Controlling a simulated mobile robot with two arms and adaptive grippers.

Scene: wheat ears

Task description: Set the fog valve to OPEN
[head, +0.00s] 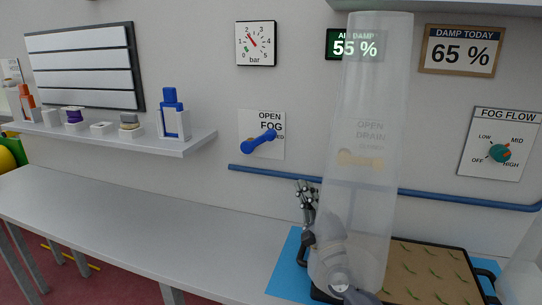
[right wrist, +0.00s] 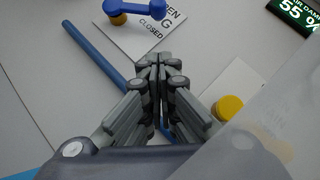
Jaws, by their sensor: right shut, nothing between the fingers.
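The fog valve's blue lever (head: 258,141) sits on a white wall plate (head: 274,152) marked OPEN, FOG and a partly covered word. The lever slants from lower left to upper right. In the right wrist view the lever (right wrist: 137,7) is cut by the top edge, and CLOSED can be read below it. My right gripper (head: 304,187) is below and right of the plate, apart from the lever, in front of the wall near the blue pipe. In the right wrist view its fingers (right wrist: 158,62) are together and empty. My left gripper is not in view.
A pale translucent column (head: 365,110) veils the yellow drain valve (head: 360,158) and my right forearm. A blue pipe (head: 270,174) runs along the wall. A planted tray (head: 410,292) sits at right. A shelf (head: 185,146) with bottles is at left; the bench's left part (head: 130,215) is clear.

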